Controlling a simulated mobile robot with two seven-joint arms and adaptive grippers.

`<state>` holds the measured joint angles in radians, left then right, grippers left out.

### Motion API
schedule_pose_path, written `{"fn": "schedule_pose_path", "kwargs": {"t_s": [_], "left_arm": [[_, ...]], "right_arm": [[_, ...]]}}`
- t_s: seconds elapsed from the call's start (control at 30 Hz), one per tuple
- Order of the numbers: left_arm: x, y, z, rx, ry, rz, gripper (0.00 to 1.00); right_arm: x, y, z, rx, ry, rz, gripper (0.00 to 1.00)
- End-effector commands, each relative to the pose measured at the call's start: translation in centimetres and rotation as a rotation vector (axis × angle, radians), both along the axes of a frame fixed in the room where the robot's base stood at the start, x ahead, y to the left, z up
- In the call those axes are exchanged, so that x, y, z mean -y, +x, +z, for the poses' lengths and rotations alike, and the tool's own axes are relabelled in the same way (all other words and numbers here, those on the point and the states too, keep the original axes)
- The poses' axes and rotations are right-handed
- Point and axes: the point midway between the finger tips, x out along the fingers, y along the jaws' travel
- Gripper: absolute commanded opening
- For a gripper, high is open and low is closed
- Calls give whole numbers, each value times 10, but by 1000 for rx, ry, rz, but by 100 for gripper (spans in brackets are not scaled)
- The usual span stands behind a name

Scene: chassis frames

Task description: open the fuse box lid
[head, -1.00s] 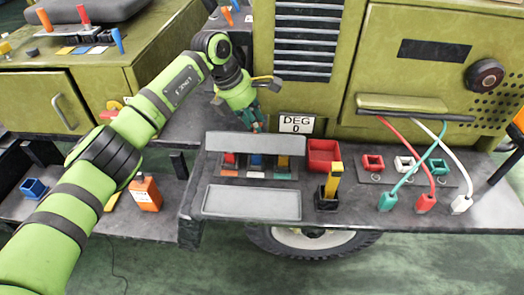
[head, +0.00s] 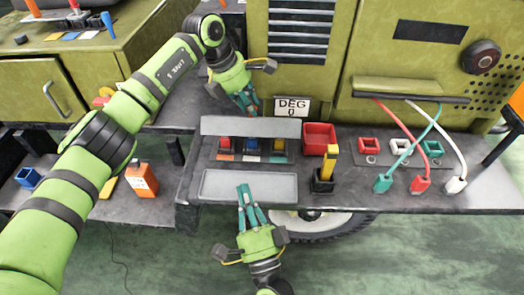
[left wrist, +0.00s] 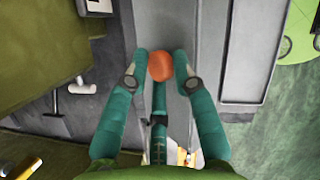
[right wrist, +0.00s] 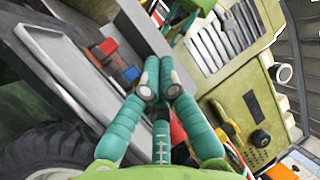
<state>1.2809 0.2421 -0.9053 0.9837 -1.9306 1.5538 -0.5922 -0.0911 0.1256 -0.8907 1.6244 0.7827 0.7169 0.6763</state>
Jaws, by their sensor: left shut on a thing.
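The fuse box on the grey bench shows red, blue and yellow fuses (head: 252,146) in a row. A plain grey panel (head: 225,126), seemingly the lid, stands raised behind them. My left gripper (head: 254,110) is just behind this panel's back edge. It is shut on a round orange knob (left wrist: 159,66), which shows between its fingertips in the left wrist view. How the knob joins the panel is hidden. My right gripper (head: 244,190) is shut and empty over the rimmed grey tray (head: 285,186) in front of the fuses. Its fingertips (right wrist: 160,90) are together in the right wrist view.
A red bin (head: 320,138) and a yellow-handled tool in a black holder (head: 324,184) stand right of the fuses. Red, white and teal cables (head: 424,142) hang farther right. An orange bottle (head: 142,180) stands on the left shelf. The green cabinet rises behind.

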Motion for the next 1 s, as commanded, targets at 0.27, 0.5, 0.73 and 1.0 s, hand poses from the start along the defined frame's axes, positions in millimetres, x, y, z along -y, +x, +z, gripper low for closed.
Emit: {"fn": "schedule_pose_path", "kwargs": {"t_s": [0.27,0.5,0.73,1.0], "left_arm": [[1,3,0,15,-3,4,0],[0,3,0,15,-3,4,0],[0,3,0,15,-3,4,0],[1,3,0,15,-3,4,0]], "right_arm": [[24,17,6,-388,989,80,0],[29,20,-2,-510,1428,104,0],[30,41,-1,-520,1486,109,0],[30,90,4,-521,1481,109,0]]}}
